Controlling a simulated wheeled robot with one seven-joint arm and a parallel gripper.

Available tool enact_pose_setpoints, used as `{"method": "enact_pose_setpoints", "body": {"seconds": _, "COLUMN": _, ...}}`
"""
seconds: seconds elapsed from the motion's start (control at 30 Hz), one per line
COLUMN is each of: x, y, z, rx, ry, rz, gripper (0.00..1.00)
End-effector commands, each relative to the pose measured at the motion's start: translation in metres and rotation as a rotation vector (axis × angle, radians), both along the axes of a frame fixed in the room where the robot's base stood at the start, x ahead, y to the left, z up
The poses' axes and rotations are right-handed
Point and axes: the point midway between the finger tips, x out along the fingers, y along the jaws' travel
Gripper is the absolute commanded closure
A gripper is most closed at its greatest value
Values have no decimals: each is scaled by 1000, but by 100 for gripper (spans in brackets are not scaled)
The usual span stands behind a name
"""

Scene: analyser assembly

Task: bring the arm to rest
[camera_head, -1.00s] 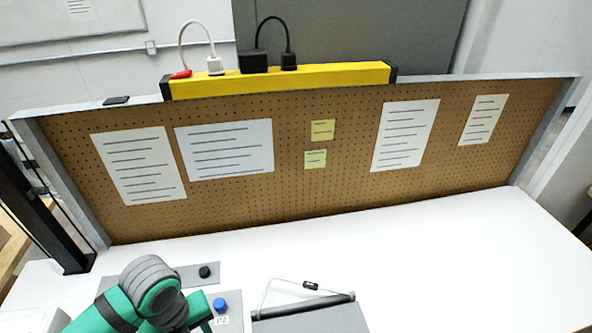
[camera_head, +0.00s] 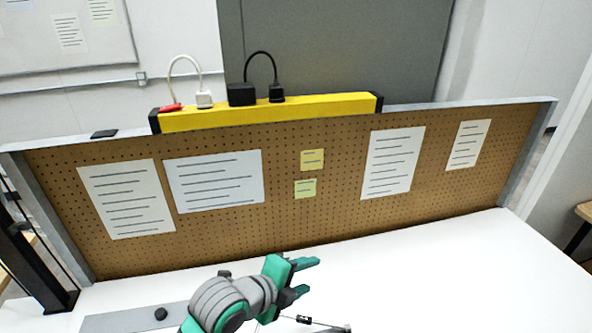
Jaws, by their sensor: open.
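My gripper (camera_head: 305,277) is in the lower middle of the head view, at the end of my green and grey arm. Its two green fingers point right and are apart, with nothing between them. It is in front of the pegboard's lower edge, over the white table (camera_head: 440,265). Part of a device with a thin wire handle (camera_head: 310,321) shows just below the gripper, mostly cut off by the bottom edge of the picture.
A brown pegboard (camera_head: 285,225) with paper sheets and yellow notes stands along the table's back. A yellow power strip (camera_head: 270,112) with plugs sits on top. A grey plate (camera_head: 130,319) with a black knob (camera_head: 160,314) lies left of my arm. The table's right side is clear.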

Motion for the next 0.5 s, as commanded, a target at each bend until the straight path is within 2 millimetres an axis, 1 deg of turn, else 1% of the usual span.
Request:
{"method": "enact_pose_setpoints", "body": {"seconds": 0.03, "x": 6, "y": -17, "z": 11, "rx": -79, "ry": -23, "rz": 15, "gripper": 52}}
{"method": "enact_pose_setpoints", "body": {"seconds": 0.1, "x": 13, "y": -33, "z": 28, "rx": -186, "ry": -52, "rz": 45, "gripper": 52}}
{"method": "enact_pose_setpoints", "body": {"seconds": 0.2, "x": 21, "y": -52, "z": 49, "rx": -340, "ry": -82, "rz": 89, "gripper": 52}}
{"method": "enact_pose_setpoints", "body": {"seconds": 0.3, "x": 26, "y": -66, "z": 67, "rx": -494, "ry": -100, "rz": 135, "gripper": 52}}
{"method": "enact_pose_setpoints", "body": {"seconds": 0.4, "x": 30, "y": -75, "z": 81, "rx": -644, "ry": -105, "rz": 185, "gripper": 52}}
{"method": "enact_pose_setpoints", "body": {"seconds": 0.5, "x": 31, "y": -79, "z": 90, "rx": -790, "ry": -102, "rz": 238, "gripper": 52}}
